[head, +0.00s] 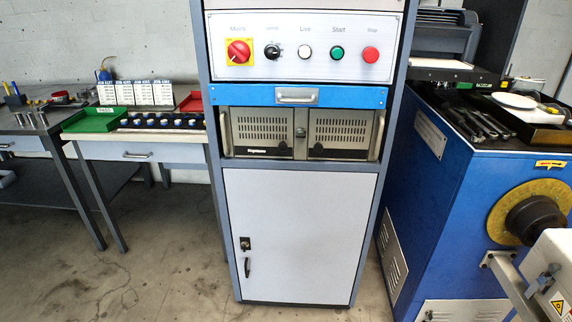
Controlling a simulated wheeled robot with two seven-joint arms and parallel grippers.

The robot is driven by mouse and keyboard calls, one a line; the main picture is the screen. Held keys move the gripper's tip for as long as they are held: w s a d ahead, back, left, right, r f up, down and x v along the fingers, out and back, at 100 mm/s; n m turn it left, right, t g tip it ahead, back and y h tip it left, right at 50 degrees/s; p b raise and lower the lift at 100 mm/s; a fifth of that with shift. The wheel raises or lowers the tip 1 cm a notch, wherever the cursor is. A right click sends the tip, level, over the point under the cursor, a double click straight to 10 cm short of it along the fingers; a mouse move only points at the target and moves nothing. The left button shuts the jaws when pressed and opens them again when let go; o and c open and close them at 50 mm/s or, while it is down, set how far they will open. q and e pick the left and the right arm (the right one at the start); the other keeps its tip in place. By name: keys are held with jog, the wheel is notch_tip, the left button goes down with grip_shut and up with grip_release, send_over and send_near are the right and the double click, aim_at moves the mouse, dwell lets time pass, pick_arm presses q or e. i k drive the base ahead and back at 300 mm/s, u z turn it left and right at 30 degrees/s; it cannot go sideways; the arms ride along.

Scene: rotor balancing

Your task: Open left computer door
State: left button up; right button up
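A beige rack computer (301,157) sits in the open bay of the grey cabinet, below a blue drawer. Its left door (263,131) is a vented panel that looks shut, with a small dark label low on it. Its right door (340,133) is a similar vented panel and also looks shut. A narrow strip with a round lock (300,132) stands between the two doors. A metal handle (226,134) stands at the computer's left edge, and another at its right edge.
The blue drawer (350,97) with a silver handle and a control panel (300,73) with knobs and buttons are above. A closed white cabinet door (290,230) is below. A blue machine (440,190) stands close right; a workbench (185,152) stands left. Bare floor (160,260) shows front left.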

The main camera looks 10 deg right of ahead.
aim_at(257, 131)
jog(key=z, duration=0.05)
jog(key=k, duration=0.75)
jog(key=u, duration=0.8)
jog(key=i, duration=1.85)
jog(key=z, duration=0.85)
